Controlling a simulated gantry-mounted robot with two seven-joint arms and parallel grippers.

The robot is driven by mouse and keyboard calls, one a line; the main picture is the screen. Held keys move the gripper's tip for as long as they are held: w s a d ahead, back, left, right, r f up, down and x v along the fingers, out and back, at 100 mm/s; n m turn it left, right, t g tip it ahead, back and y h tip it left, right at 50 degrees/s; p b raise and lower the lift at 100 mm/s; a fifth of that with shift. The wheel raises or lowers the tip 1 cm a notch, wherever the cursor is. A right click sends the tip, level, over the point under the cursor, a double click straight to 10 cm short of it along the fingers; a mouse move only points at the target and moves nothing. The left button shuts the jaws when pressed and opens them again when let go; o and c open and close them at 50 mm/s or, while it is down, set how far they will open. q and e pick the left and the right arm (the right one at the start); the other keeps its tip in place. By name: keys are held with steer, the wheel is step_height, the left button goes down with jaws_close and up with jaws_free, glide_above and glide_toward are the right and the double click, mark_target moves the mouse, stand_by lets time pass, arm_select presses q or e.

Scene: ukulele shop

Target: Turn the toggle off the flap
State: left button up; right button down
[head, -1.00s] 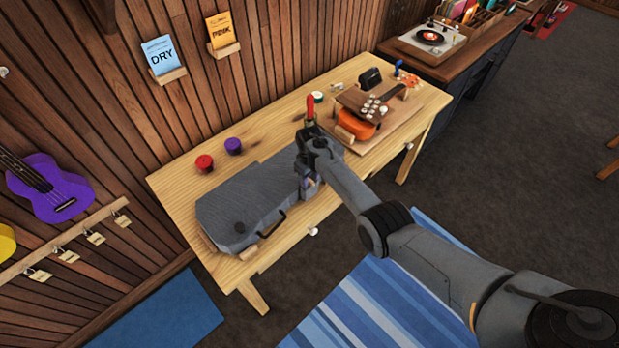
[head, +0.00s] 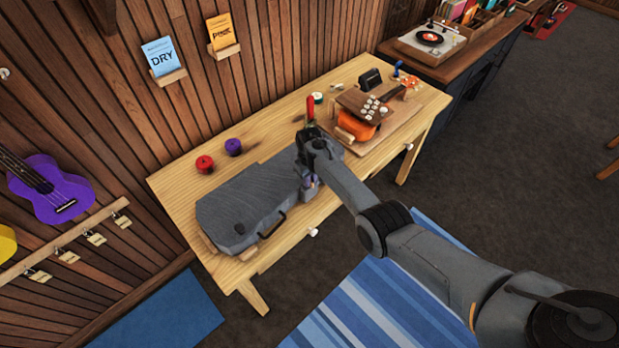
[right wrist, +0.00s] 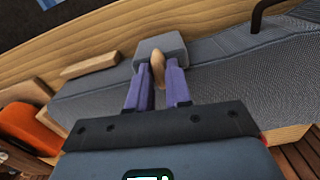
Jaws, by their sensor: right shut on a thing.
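A grey ukulele case (head: 245,203) lies closed on the wooden table. The toggle lies over a short grey flap (right wrist: 160,45) on the case's side, which also shows in the right wrist view (right wrist: 235,75). The toggle's lower end is hidden between the fingers. My left gripper is not in view.
The table (head: 175,180) holds red (head: 204,163) and purple (head: 233,146) round items behind the case. An orange ukulele body (head: 357,124) lies on a board to the right. A black handle (head: 272,224) sticks out from the case's front.

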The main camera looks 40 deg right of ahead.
steer(key=m, duration=0.3)
steer(key=shift+p, duration=0.3)
steer(key=m, duration=0.4)
steer(key=shift+m, duration=0.4)
steer(key=m, duration=0.2)
steer(key=shift+m, duration=0.4)
steer(key=m, duration=0.3)
steer(key=shift+f+b, duration=0.1)
steer(key=shift+b, duration=0.3)
steer(key=shift+m, duration=1.3)
steer(key=shift+b, duration=0.3)
steer(key=shift+m, duration=0.4)
steer(key=c, duration=1)
jaws_free()
steer(key=shift+c, duration=0.2)
